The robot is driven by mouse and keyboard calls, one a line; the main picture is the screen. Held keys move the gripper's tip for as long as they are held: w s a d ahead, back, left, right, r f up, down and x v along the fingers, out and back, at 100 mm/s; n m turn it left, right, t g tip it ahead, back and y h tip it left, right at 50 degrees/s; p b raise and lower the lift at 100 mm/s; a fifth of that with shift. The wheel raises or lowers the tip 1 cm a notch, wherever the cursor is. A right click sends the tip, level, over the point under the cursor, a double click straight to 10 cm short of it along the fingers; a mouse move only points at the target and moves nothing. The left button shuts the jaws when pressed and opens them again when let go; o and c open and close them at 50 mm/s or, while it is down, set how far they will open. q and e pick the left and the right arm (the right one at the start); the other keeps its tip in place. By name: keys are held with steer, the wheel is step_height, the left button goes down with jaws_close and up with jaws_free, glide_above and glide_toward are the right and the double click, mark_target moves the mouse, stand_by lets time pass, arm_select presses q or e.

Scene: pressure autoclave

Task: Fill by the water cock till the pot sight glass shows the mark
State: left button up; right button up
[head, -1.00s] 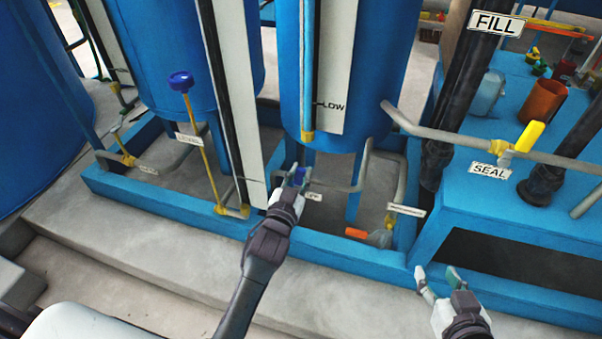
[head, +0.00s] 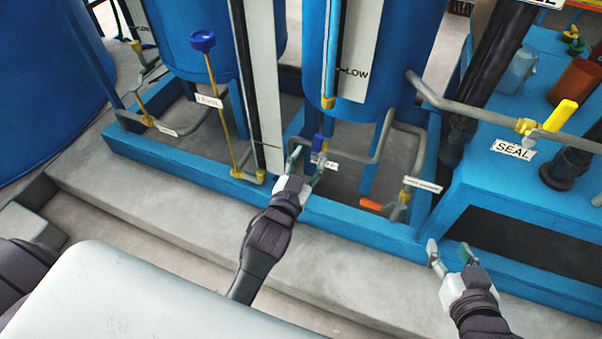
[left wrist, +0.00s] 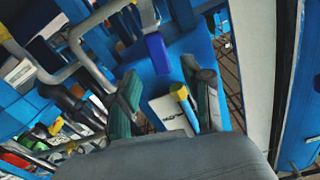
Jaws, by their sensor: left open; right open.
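A blue-handled cock (head: 318,143) sits on the pipework low in front of the right-hand blue pot (head: 385,60). Its small tag (head: 331,165) is too small to read. My left gripper (head: 305,163) is open just in front of and left of the blue handle. In the left wrist view the blue handle (left wrist: 157,52) shows beyond and between the open fingers (left wrist: 165,95), with nothing held. I cannot make out a water level. My right gripper (head: 453,256) is open and empty by the blue frame's front.
An orange-handled cock (head: 371,204) lies low to the right. A yellow-handled valve (head: 562,115) stands above the SEAL label (head: 514,149). A blue round knob on a rod (head: 203,41) stands at left. The blue frame rail (head: 365,226) runs across the front.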

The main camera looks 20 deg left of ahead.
arm_select(q)
steer(key=shift+s+a, duration=0.1)
steer(key=shift+s, duration=2.7)
stand_by(0.9)
stand_by(3.5)
